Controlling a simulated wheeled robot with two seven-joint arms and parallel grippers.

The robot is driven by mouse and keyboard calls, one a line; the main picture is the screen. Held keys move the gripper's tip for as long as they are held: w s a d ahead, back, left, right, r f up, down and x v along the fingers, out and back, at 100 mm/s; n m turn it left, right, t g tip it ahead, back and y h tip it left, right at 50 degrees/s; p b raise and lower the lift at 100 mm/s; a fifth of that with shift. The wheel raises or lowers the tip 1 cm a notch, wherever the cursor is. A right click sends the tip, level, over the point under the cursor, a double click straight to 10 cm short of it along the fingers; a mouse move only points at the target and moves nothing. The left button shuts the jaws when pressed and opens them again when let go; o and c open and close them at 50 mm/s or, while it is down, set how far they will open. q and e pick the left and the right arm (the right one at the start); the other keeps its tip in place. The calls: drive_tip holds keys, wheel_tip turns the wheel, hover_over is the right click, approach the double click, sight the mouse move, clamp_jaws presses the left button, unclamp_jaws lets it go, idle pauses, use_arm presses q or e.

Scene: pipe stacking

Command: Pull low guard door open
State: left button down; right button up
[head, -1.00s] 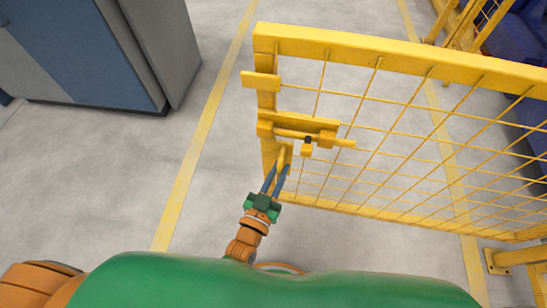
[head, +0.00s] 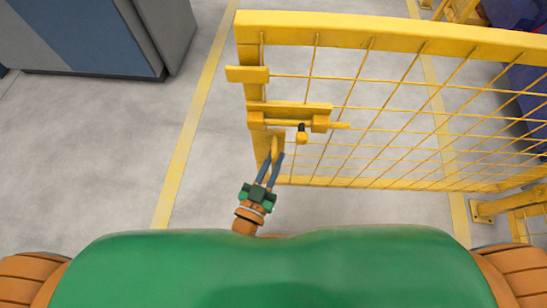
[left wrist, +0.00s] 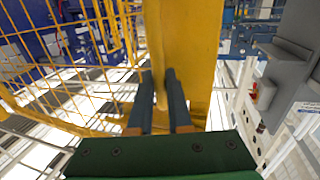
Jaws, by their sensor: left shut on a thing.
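The low guard door (head: 390,36) is a yellow frame with wire mesh, standing ahead and to the right in the head view. Below the latch is a yellow handle (head: 275,148). My left gripper (head: 271,163) is shut on this handle. In the left wrist view the two dark fingers (left wrist: 162,95) close around the handle, in front of the door's yellow post (left wrist: 190,45). The exact contact is partly hidden by the fingers. My right gripper is not seen.
A blue and grey cabinet (head: 85,40) stands at the upper left. Yellow lines (head: 185,150) run along the grey floor. A fixed yellow fence part (head: 525,222) is at the right edge. The floor left of the door is clear.

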use_arm(q)
drive_tip(key=c, duration=0.8)
unclamp_jaws()
drive_tip(key=shift+c, duration=0.2)
drive_tip(key=v, duration=0.7)
drive_tip(key=shift+p, duration=0.4)
drive_tip(key=shift+s+a, duration=0.1)
